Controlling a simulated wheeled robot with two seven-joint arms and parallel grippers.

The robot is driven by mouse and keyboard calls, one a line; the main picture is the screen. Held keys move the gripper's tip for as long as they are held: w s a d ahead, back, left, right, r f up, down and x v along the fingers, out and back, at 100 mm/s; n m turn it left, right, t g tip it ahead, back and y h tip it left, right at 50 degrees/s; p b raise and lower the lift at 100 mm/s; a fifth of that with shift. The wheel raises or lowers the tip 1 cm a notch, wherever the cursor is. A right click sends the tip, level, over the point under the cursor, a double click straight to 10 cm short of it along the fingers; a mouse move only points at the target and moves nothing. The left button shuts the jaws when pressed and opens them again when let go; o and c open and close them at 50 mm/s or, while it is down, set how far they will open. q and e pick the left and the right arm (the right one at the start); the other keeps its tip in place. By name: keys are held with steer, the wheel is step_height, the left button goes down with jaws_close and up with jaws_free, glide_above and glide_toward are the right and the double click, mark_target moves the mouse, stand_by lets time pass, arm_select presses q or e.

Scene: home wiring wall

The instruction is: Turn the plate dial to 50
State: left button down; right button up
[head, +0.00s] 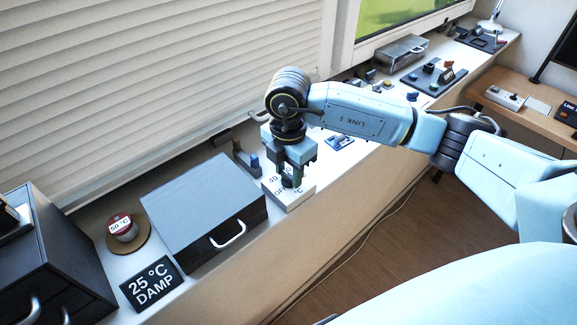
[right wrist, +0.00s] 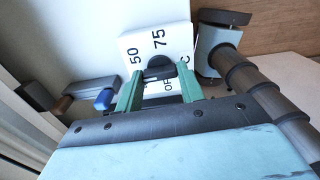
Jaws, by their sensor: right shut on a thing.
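The plate dial is a white plate (head: 294,197) on the sill, with a dark knob under my right gripper (head: 290,176). In the right wrist view, the white plate (right wrist: 135,43) shows the marks 50, 75 and part of OFF around the dark knob (right wrist: 158,64). My right gripper (right wrist: 160,92) points down and its green fingers are shut on the knob. The fingers hide part of the knob and plate, and I cannot tell which mark the knob points to. My left gripper is not in view.
A grey box (head: 200,208) with a handle stands left of the plate. Beyond it are a red-and-white round thing (head: 122,228) marked 50 °C and a black sign (head: 150,284) reading 25 °C DAMP. A blue-tipped switch (head: 254,163) sits close behind the plate.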

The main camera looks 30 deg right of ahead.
mark_target(288, 174)
steer(key=m+p, duration=0.1)
steer(key=m, duration=0.3)
steer(key=shift+r+p, duration=0.15)
steer(key=shift+p, duration=0.25)
steer(key=shift+m+p, duration=0.65)
steer(key=shift+m, duration=0.95)
steer(key=o, duration=1)
step_height(288, 174, up, 13)
steer(key=shift+r, duration=0.1)
